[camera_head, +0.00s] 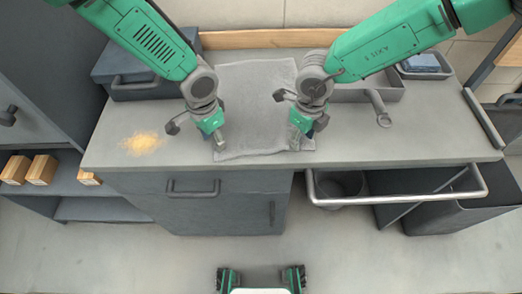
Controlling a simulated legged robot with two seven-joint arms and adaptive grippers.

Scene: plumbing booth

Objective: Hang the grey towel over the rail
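The grey towel (255,110) lies flat on the grey counter, its front edge close to the counter's front edge. My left gripper (218,146) points down at the towel's front left corner. My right gripper (295,143) points down at the towel's front right part. Both fingertips seem to touch or nearly touch the cloth; the view is too small to tell whether either one grips it. The metal rail (400,200) runs along the counter's front at the right, below the top. Nothing hangs on it.
A dark toolbox (130,88) stands at the back left, near a patch of yellowish powder (143,142). A grey tray (370,91), a wrench (378,106) and a tray with a blue cloth (424,64) are at the right. A dark bin (455,215) stands below the rail.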

